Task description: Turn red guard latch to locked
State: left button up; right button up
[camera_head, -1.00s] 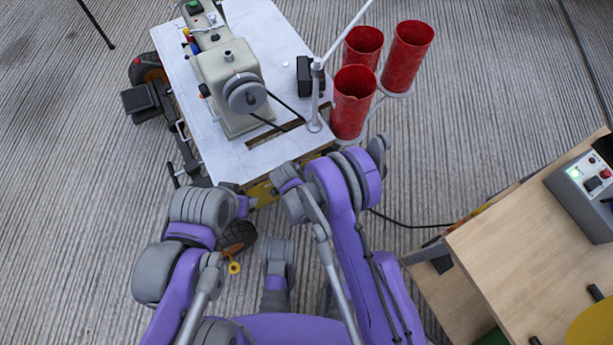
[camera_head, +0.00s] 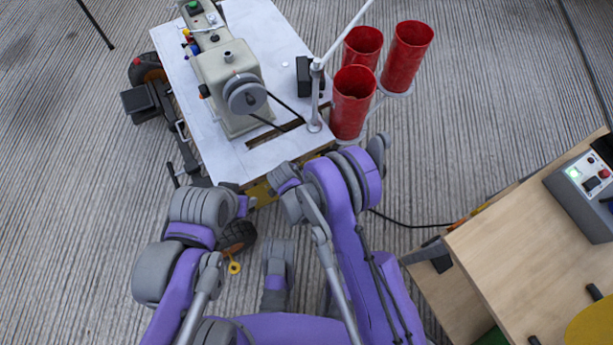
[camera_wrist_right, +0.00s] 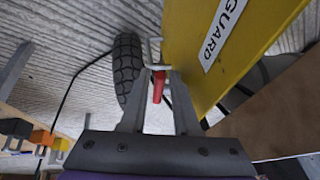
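The red latch handle (camera_wrist_right: 158,86) shows in the right wrist view, beside the yellow guard panel (camera_wrist_right: 215,45) with its white "GUARD" label. My right gripper (camera_wrist_right: 159,82) reaches toward it, one finger on each side of the red handle. The fingers look spread, with narrow gaps beside the handle; firm contact is not visible. In the head view my right forearm (camera_head: 345,185) hides the latch and the right fingers. My left arm (camera_head: 200,215) reaches to the front of the sewing machine table, and its gripper cannot be made out.
A sewing machine (camera_head: 228,85) stands on the white wheeled table (camera_head: 285,40). Red cups (camera_head: 352,100) stand at its right side. A wooden table (camera_head: 520,240) with a grey control box (camera_head: 585,185) is at right. A black tyre (camera_wrist_right: 126,68) is close to the right gripper.

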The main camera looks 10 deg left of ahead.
jog(key=p+v, duration=0.2)
jog(key=v, duration=0.7)
jog(key=shift+r, duration=0.2)
